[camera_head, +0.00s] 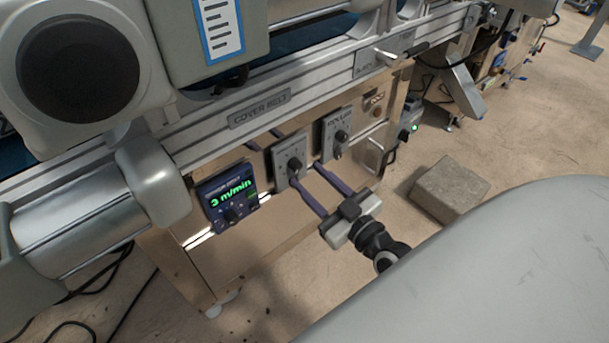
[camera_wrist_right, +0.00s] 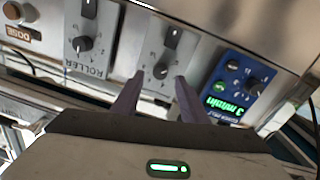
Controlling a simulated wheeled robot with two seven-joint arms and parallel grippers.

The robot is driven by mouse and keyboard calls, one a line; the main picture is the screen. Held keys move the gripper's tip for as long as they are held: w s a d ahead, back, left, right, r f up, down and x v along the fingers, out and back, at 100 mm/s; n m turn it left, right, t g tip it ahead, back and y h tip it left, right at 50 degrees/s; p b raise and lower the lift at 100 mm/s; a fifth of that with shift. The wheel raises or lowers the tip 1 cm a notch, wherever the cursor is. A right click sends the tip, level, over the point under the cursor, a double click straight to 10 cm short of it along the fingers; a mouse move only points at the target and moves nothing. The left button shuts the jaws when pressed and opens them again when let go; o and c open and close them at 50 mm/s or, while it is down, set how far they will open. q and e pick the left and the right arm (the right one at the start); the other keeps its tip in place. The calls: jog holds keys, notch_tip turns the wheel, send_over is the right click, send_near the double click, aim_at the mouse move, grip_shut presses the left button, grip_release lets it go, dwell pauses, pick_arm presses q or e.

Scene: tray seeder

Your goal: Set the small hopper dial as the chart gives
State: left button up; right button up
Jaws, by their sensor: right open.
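Two grey dial panels sit on the machine's side in the head view: a left panel (camera_head: 283,148) and a right panel (camera_head: 332,124). Each has a dark knob and a dark piece below it. In the right wrist view, upside down, one panel reads ROLLER (camera_wrist_right: 90,62); the label of the middle panel (camera_wrist_right: 156,50) is hidden, so I cannot tell which is the small hopper dial. My right gripper (camera_head: 306,172) is open. Its two fingers reach toward the left panel, and a knob (camera_wrist_right: 160,70) shows between the fingertips, with no clear contact. A blue-edged chart (camera_head: 224,30) is unreadable. My left gripper is not in view.
A blue panel (camera_head: 218,187) left of the dials shows 3 m/min in green. A metal handle (camera_head: 375,157) sticks out right of the dials. A concrete block (camera_head: 448,190) lies on the floor. Cables lie at lower left.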

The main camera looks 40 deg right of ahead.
aim_at(299, 167)
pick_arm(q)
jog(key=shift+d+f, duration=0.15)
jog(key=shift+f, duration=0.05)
pick_arm(e)
jog(key=shift+w, duration=1.5)
grip_shut()
jog(key=shift+r+m, duration=0.1)
jog(key=shift+m, duration=0.2)
jog(key=shift+m+p, duration=0.3)
jog(key=shift+p, duration=0.05)
jog(key=shift+m, duration=0.3)
jog(key=m+p, duration=0.2)
jog(key=m, duration=0.2)
jog(key=shift+p, duration=0.35)
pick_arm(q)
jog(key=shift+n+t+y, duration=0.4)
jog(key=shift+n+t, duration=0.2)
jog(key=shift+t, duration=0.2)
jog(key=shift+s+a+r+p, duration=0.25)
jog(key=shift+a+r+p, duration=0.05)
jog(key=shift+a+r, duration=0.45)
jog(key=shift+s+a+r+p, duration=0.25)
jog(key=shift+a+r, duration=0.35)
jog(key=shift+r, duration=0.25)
pick_arm(e)
jog(key=shift+m, duration=2.3)
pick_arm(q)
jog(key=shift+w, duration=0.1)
